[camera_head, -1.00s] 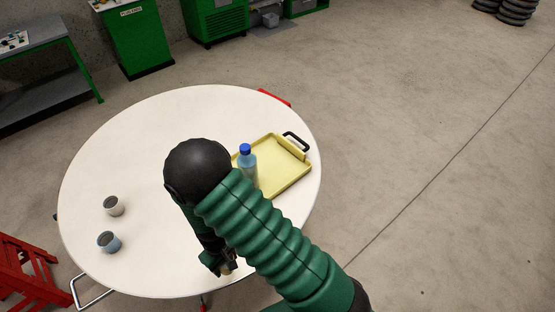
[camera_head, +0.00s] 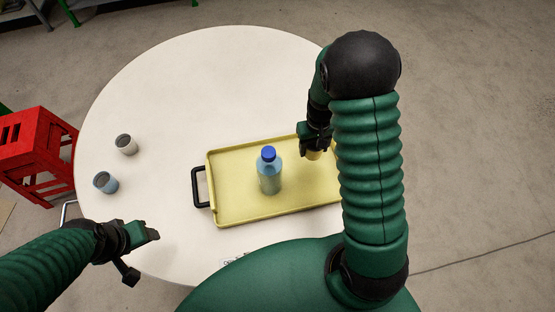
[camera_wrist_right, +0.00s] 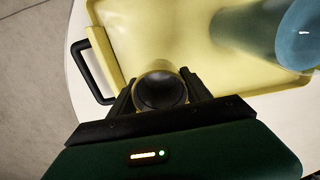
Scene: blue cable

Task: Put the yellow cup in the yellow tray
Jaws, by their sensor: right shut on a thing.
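The yellow tray (camera_head: 228,183) lies flat on the round white table, with a blue-capped bottle (camera_head: 270,178) standing upright in it. My right gripper (camera_head: 315,150) is shut on the yellow cup (camera_head: 314,156), over the right part of the tray. In the right wrist view the cup (camera_wrist_right: 160,90) shows its dark round opening between the fingers, near the tray's handle end. I cannot tell whether its base touches the tray. My left gripper (camera_head: 142,252) is empty, its fingers apart, by the table's front left edge.
A red crate-like stand (camera_head: 38,150) is left of the table. The table's back middle is clear. The bottle (camera_wrist_right: 298,35) is close by in the wrist view.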

